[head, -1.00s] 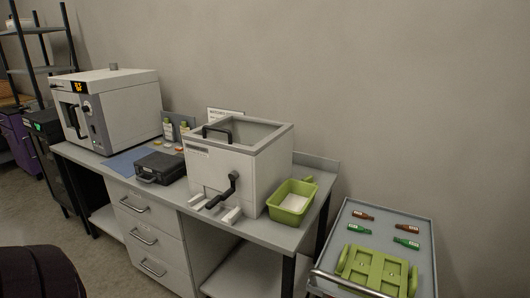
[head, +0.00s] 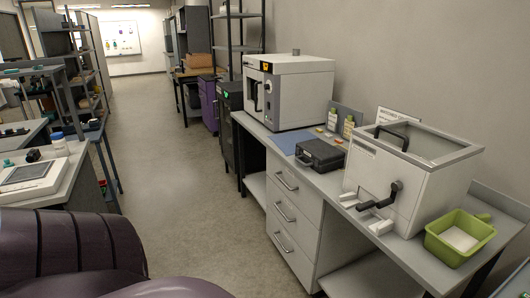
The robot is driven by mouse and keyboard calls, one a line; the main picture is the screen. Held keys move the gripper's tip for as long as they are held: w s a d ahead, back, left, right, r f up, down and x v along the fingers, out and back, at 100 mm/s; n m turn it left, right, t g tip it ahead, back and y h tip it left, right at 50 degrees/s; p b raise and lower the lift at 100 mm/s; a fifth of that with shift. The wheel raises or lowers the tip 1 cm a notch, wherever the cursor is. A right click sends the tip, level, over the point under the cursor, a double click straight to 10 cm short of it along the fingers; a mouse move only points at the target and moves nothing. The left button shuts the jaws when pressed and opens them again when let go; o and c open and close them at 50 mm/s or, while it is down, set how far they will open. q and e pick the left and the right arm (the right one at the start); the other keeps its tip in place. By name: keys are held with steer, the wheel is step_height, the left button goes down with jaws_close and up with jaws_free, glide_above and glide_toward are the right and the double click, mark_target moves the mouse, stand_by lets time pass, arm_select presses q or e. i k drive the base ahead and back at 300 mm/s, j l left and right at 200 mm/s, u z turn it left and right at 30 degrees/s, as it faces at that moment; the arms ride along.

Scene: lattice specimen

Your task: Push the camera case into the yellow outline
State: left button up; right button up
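A black case with a front handle (head: 319,155), which looks like the camera case, lies flat on the grey workbench (head: 333,182). It sits between a white oven-like machine and a white box with a crank, partly beside a blue mat (head: 288,142). I see no yellow outline in this view. Neither of my grippers is in view. Dark purple rounded parts at the lower left look like my own arm.
The white oven-like machine (head: 290,92) stands left of the case. The crank box (head: 408,185) and a green tub (head: 459,238) stand to its right. Small bottles (head: 348,126) are behind. An open floor aisle (head: 180,170) runs left of the bench.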

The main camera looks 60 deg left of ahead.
mark_target(322, 157)
steer(key=u, duration=1.45)
steer(key=i+j+z, duration=0.1)
steer(key=i+j, duration=0.6)
steer(key=i+j+z, duration=0.15)
steer(key=i+j, duration=0.2)
steer(key=i+j+z, duration=0.1)
steer(key=i+j, duration=0.2)
steer(key=j, duration=0.2)
steer(key=i+j, duration=0.3)
steer(key=j, duration=0.15)
steer(key=i+j+z, duration=0.15)
steer(key=i+j, duration=0.15)
steer(key=i+j+z, duration=0.1)
steer(key=i+j, duration=0.2)
steer(key=j, duration=0.3)
steer(key=i+j, duration=0.25)
steer(key=j, duration=0.25)
steer(key=z, duration=0.05)
